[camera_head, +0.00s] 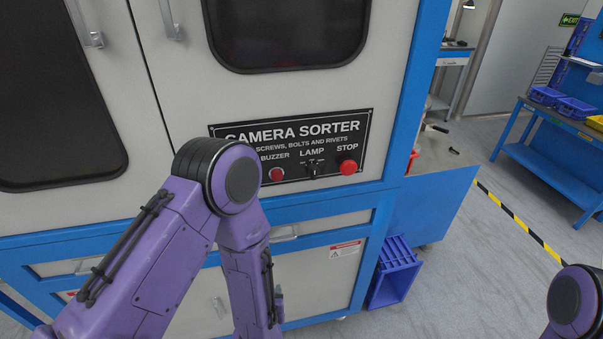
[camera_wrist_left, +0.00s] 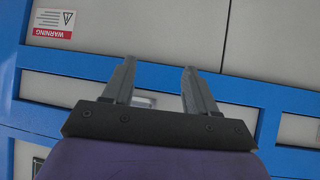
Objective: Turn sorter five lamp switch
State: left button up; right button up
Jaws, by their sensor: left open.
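The camera sorter's black panel (camera_head: 300,145) is on the grey and blue cabinet front in the head view. Its lamp switch (camera_head: 313,170) is a small black knob under the word LAMP, between the red buzzer button (camera_head: 276,174) and the red stop button (camera_head: 348,167). My left arm reaches in from the left, its forearm hanging down below the panel, and its gripper is not clearly visible there. In the left wrist view my left gripper (camera_wrist_left: 157,85) is open and empty, in front of the lower cabinet front. My right gripper is not visible.
A blue crate (camera_head: 394,274) stands on the floor beside the cabinet's lower right. A blue side panel (camera_head: 430,208) juts out to the right of the cabinet. A blue workbench (camera_head: 550,150) with bins stands far right. Open floor lies between.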

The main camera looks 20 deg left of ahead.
pick_arm(q)
jog(key=w+d+r+t+y, duration=0.1)
jog(key=w+d+r+t, duration=0.2)
jog(key=w+d+r, duration=0.35)
jog(key=n+t+y, duration=0.2)
jog(key=t+y, duration=0.1)
jog(key=y, duration=0.2)
send_near(315, 175)
jog(key=p+x, duration=0.1)
jog(key=x, duration=0.8)
jog(key=shift+a+r, duration=0.1)
jog(key=shift+r, duration=0.05)
jog(key=c, duration=1)
jog(key=shift+c, duration=0.2)
